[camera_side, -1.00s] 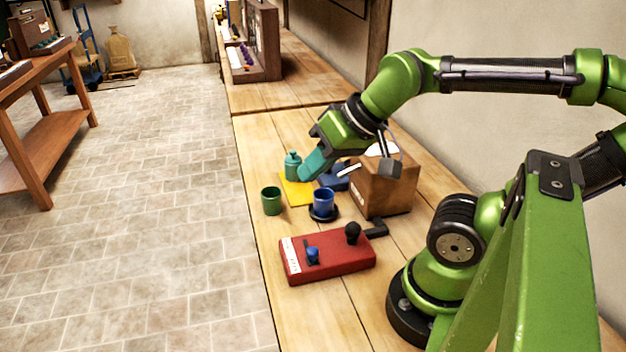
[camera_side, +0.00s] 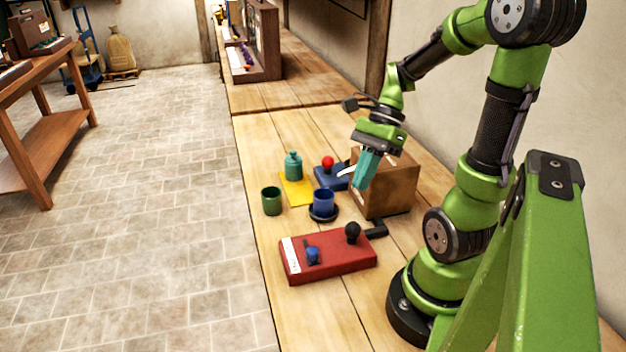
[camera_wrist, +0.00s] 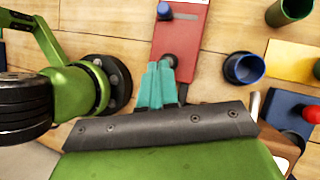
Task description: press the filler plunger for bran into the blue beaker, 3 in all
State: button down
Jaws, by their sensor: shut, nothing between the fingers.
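The blue beaker (camera_side: 323,201) stands upright on a dark round base (camera_side: 334,217) on the bench; it also shows in the wrist view (camera_wrist: 243,68). Behind it is a blue block (camera_side: 327,180) with a red ball knob (camera_side: 328,161). In front is a red box (camera_side: 330,261) with a black knob (camera_side: 353,232) and a blue knob (camera_side: 312,254). Which one is the bran plunger I cannot tell; no label is readable. My gripper (camera_side: 361,185) is shut and empty, pointing down in front of the brown box, right of the beaker. The beaker's contents cannot be seen.
The brown box (camera_side: 391,190) stands close to my gripper. A green cup (camera_side: 271,201) is left of the beaker. The bench's left edge is near the cup. The bench front left of the red box is narrow.

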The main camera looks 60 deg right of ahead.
jog(key=m+y, duration=0.1)
jog(key=a+r+m+y, duration=0.1)
jog(key=m, duration=0.1)
jog(key=r+m, duration=0.1)
jog(key=m, duration=0.1)
jog(key=shift+w+a+r+y, duration=0.1)
jog(key=shift+a+r+y, duration=0.15)
jog(key=shift+a+y, duration=0.15)
jog(key=shift+f, duration=0.1)
send_near(353, 230)
jog(key=shift+w+a+f, duration=0.25)
jog(key=shift+a+f, duration=0.1)
jog(key=shift+a, duration=0.45)
jog(key=shift+w+a+f, duration=0.25)
jog(key=shift+a+f, duration=0.15)
jog(key=shift+a, duration=0.4)
jog(key=shift+w+a+f, duration=0.2)
jog(key=shift+a+f, duration=0.15)
jog(key=shift+a, duration=0.5)
jog(key=shift+f, duration=0.4)
